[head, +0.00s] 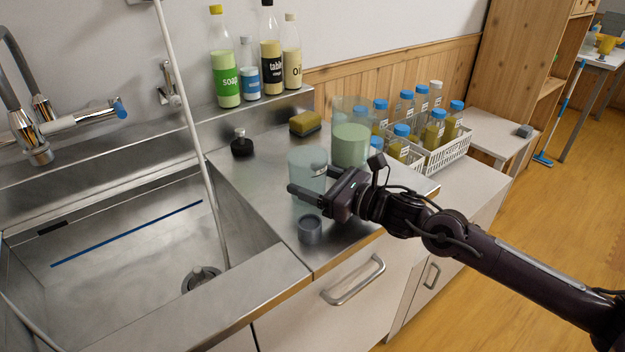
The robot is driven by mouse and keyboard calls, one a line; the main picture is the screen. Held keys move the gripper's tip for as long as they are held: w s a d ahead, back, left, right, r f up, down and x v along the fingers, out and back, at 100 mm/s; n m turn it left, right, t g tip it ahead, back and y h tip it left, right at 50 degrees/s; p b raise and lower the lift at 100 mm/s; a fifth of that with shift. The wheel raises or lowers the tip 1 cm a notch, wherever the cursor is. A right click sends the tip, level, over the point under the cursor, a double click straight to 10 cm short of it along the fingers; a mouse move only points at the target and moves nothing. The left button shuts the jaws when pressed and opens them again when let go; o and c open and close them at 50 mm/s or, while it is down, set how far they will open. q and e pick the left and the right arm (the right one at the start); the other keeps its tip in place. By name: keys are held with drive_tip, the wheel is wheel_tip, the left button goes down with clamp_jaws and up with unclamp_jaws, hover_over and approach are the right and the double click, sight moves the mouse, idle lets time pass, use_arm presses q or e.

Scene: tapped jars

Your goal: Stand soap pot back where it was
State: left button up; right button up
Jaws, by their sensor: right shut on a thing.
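My right gripper (312,195) reaches in from the right over the steel counter. It is shut on a pale blue translucent pot (307,160), which looks upright; the fingers and wrist cover its lower part. I cannot tell whether its base touches the counter. A clear jar with pale green contents (350,146) stands just behind it to the right. No label shows which pot is the soap pot. A bottle labelled soap (226,86) stands on the back ledge. My left gripper is out of view.
A sink (120,250) with a tap lies left. A dark stoppered pot (241,146) and a yellow sponge (305,123) sit toward the back. White crates (447,156) of blue-capped bottles stand right. Bare counter lies between the dark pot and the held pot.

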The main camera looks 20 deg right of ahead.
drive_tip(key=shift+f+b, duration=0.35)
drive_tip(key=shift+b, duration=0.05)
idle(0.4)
drive_tip(key=o, duration=1.1)
drive_tip(key=shift+v, duration=2.65)
drive_tip(key=shift+p+v, duration=0.5)
drive_tip(key=shift+v, duration=0.85)
